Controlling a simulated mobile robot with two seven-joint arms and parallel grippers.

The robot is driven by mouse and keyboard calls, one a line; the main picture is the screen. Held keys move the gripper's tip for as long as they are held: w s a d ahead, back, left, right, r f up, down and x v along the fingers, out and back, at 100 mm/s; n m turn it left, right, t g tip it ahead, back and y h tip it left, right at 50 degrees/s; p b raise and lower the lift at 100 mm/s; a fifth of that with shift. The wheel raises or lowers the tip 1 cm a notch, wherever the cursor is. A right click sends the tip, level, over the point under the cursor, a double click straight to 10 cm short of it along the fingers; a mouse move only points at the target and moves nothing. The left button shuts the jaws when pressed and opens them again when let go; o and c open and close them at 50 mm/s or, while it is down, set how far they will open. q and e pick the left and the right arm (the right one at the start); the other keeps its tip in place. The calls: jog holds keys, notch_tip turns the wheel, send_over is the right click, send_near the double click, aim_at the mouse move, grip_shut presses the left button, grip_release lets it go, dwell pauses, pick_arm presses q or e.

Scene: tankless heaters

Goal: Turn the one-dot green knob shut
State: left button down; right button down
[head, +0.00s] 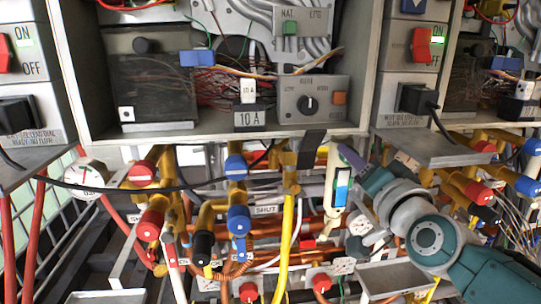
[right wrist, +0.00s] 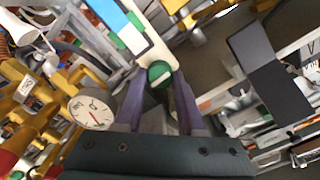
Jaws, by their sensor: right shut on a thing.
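In the right wrist view a round green knob (right wrist: 160,75) with a pale bar across its face sits between my right gripper's two purple fingertips. My right gripper (right wrist: 157,84) is shut on this knob. I cannot make out a dot on it. The knob is at the lower end of a white body (right wrist: 146,40) with a blue label. In the head view my right gripper (head: 352,160) reaches in from the right, beside the white body (head: 337,180) below the middle cabinet. The knob is hidden there. My left gripper is not in view.
A round white dial gauge (right wrist: 91,112) is close left of the fingers. A dark flat plate (right wrist: 267,75) is to their right. In the head view, yellow pipes with blue valves (head: 238,218) and red valves (head: 150,222) crowd the left, and a grey ledge (head: 427,147) is above my arm.

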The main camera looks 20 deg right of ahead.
jog(key=c, duration=0.5)
grip_release()
jog(key=v, duration=1)
jog(key=shift+w+a, duration=0.1)
